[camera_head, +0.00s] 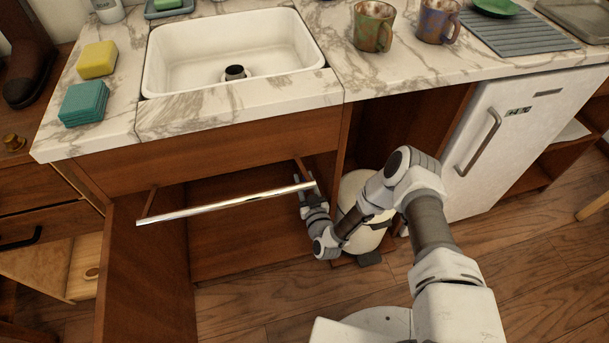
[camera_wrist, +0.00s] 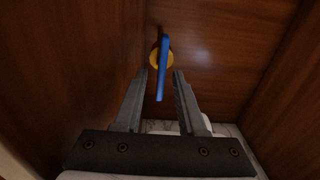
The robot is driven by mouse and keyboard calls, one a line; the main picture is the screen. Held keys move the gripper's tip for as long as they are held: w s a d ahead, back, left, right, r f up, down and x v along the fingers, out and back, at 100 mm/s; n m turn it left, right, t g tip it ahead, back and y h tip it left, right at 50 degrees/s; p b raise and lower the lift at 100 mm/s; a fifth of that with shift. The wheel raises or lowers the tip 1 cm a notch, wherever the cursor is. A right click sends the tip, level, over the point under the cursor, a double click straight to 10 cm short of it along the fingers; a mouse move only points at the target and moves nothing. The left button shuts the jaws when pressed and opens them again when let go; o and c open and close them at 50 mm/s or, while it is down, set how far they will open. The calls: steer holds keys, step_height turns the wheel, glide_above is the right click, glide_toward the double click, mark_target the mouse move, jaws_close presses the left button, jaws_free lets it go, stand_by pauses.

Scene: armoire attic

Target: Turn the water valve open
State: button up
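The water valve shows in the wrist view as a blue lever handle (camera_wrist: 162,82) on a round yellow body (camera_wrist: 154,60) at the wooden cabinet wall. The lever looks long and nearly upright in that picture. My gripper (camera_wrist: 161,74) is open, with one finger on each side of the lever's lower part. I cannot tell whether either finger touches it. In the head view, my gripper (camera_head: 306,182) reaches into the cabinet under the sink. The valve is hidden in that view.
A metal bar (camera_head: 230,202) crosses the front of the cabinet opening (camera_head: 225,250), close to my gripper. The sink (camera_head: 235,50) and counter (camera_head: 90,138) are above. A white rounded tank (camera_head: 362,238) stands beside my arm. A white fridge (camera_head: 500,140) is at right.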

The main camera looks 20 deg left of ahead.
steer(key=shift+c, duration=0.3)
jaws_close()
steer(key=shift+w, duration=0.1)
steer(key=shift+m, duration=0.8)
steer(key=shift+o, duration=0.3)
jaws_free()
